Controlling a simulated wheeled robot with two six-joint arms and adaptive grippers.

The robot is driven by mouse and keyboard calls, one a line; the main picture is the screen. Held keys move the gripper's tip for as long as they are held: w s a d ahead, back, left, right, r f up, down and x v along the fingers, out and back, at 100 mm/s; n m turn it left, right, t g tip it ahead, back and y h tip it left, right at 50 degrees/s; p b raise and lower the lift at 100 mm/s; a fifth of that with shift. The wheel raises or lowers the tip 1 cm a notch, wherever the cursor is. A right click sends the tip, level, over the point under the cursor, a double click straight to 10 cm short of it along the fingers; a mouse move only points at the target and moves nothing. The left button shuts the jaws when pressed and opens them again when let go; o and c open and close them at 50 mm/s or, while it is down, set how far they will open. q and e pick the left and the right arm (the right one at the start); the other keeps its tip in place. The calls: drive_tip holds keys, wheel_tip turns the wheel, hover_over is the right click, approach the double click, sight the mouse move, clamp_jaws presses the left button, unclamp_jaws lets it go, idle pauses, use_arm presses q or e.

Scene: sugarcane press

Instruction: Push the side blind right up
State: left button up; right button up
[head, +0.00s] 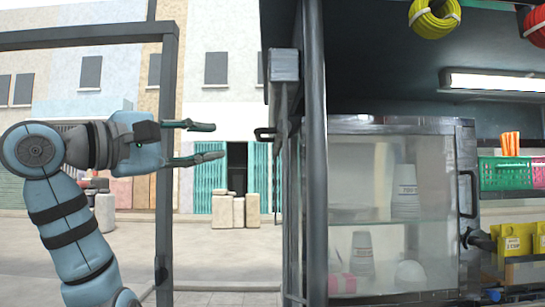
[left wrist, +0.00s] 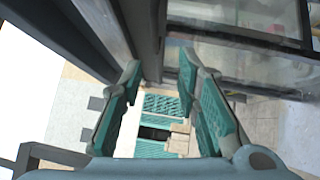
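The side blind is hard to single out. A narrow dark panel (head: 283,110) hangs edge-on at the stall's left side, with a small dark handle (head: 265,133) sticking out to its left. My left gripper (head: 217,141) is level, open and empty, left of that handle with a gap between them. In the left wrist view its two fingers (left wrist: 160,70) are spread, with the dark frame of the stall beyond them. Whether the handle lies between the fingers there, I cannot tell. My right gripper is not in view.
A dark upright post (head: 314,150) stands right beside the panel. A glass cabinet (head: 395,125) with cups is to its right, then a green basket (head: 500,187). Another dark frame post (head: 165,200) stands near my left arm. Open street lies between.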

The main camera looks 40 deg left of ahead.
sight(257, 136)
use_arm(q)
drive_tip(key=w+p, duration=0.1)
drive_tip(key=w, duration=0.3)
drive_tip(key=w+d+r+p, duration=0.1)
drive_tip(key=w, duration=0.3)
drive_tip(key=w+r+p, duration=0.1)
drive_tip(key=w+p, duration=0.1)
drive_tip(key=w, duration=0.3)
drive_tip(key=shift+d+r, duration=0.15)
drive_tip(key=shift+d, duration=0.25)
drive_tip(key=shift+s, duration=0.15)
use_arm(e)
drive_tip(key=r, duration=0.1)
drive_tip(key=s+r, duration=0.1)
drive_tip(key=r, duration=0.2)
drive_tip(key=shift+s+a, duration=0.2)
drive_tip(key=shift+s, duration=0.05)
use_arm(q)
drive_tip(key=shift+a, duration=0.1)
clamp_jaws()
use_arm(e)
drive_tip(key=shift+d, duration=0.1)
